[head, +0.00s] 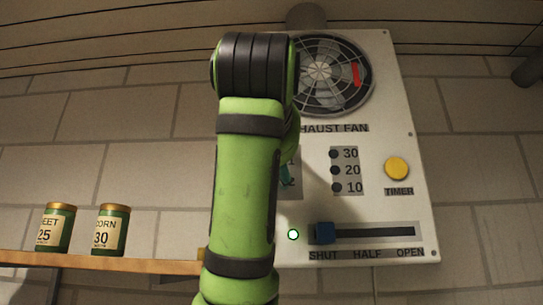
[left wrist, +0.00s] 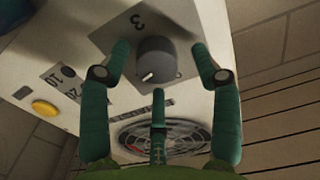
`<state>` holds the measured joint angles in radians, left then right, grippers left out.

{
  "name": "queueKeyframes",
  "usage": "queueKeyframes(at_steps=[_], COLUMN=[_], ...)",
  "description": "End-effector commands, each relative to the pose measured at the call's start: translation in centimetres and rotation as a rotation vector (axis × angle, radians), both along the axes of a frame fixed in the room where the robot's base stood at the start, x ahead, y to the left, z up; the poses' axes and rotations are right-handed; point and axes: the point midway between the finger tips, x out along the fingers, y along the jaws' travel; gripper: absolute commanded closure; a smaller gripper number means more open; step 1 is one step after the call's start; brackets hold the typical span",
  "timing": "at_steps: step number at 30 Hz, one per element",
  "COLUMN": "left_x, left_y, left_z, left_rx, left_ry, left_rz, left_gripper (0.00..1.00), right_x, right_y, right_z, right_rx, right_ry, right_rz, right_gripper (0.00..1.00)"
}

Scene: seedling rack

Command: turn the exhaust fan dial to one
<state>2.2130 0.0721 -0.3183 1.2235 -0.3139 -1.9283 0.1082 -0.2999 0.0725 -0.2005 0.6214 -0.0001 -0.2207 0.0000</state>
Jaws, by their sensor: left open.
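The exhaust fan dial (left wrist: 157,58) is a dark grey round knob on a grey plate of the white panel. Its white mark points to the lower left in the left wrist view, away from the printed 3 above it. My left gripper (left wrist: 159,47) is open, with teal fingers on either side of the dial and a third below it. I cannot tell whether any finger touches it. In the head view my green arm hides the dial; a bit of teal finger (head: 286,176) shows beside it. My right gripper is not in view.
Two tins, one marked corn (head: 110,230), stand on a wooden shelf (head: 120,264) at left.

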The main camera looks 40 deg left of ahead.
Motion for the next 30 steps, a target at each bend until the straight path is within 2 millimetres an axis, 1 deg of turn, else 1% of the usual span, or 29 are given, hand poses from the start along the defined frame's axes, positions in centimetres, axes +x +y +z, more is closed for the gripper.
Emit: queueKeyframes(at_steps=[4,5,6,8,9,14,18,23,30], left_x=[0.0,0.0,0.01,0.0,-0.01,-0.04,-0.05,-0.14,-0.18], left_y=[0.0,0.0,-0.01,0.0,0.01,0.01,-0.05,0.07,0.16], left_z=[-0.05,-0.05,-0.05,-0.04,-0.02,0.03,-0.09,0.07,0.17], left_rx=[0.0,0.0,0.0,0.0,0.001,-0.006,-0.106,-0.208,-0.218], left_ry=[0.0,0.0,0.0,0.0,-0.001,-0.007,-0.068,-0.133,-0.141], left_rz=[0.0,0.0,0.0,0.0,0.0,0.0,-0.003,-0.001,0.0], left_gripper=[0.37,0.45,0.61,0.85,0.91,0.91,0.91,0.91,0.91], right_x=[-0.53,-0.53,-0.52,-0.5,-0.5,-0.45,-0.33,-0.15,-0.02], right_y=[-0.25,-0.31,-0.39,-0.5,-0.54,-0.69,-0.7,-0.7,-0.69], right_z=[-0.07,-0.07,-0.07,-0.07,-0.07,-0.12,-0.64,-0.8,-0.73], right_rx=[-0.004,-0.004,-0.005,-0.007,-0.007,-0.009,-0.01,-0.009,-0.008], right_ry=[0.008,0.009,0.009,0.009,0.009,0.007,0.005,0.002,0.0], right_rz=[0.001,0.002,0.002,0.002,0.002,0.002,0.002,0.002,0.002], right_gripper=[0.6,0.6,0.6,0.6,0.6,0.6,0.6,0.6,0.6])
